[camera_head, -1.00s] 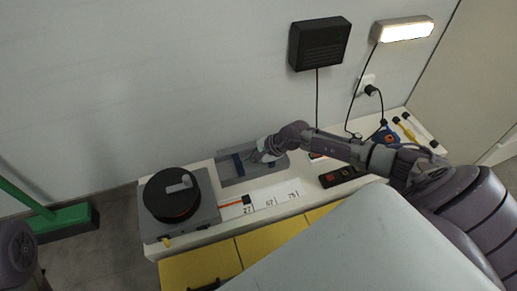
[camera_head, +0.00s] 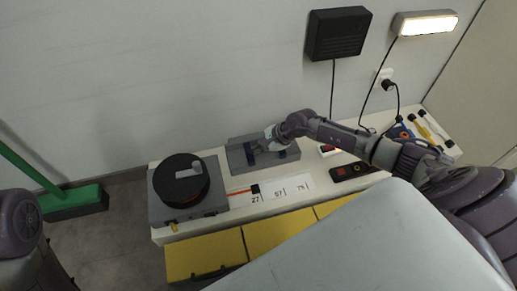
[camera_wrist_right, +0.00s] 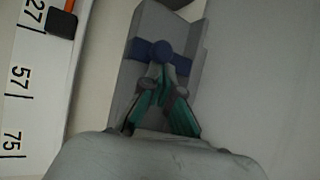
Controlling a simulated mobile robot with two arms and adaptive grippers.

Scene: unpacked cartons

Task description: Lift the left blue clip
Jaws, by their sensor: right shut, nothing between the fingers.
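The left blue clip (camera_head: 249,153) sits on a grey holder (camera_head: 236,145) on the white bench; it also shows as a blue bar with a round middle in the right wrist view (camera_wrist_right: 150,50). My right gripper (camera_head: 266,144) is just right of this clip in the head view. In the wrist view its green-padded fingers (camera_wrist_right: 161,72) are shut and empty, with the tips close to the clip's round middle. I cannot tell whether they touch it. A second clip is not clearly visible; my gripper covers part of the holder. My left gripper is out of view.
A black round reel on a grey box (camera_head: 158,207) stands left on the bench. Yellow drawers (camera_head: 272,233) are below. The wall is close behind.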

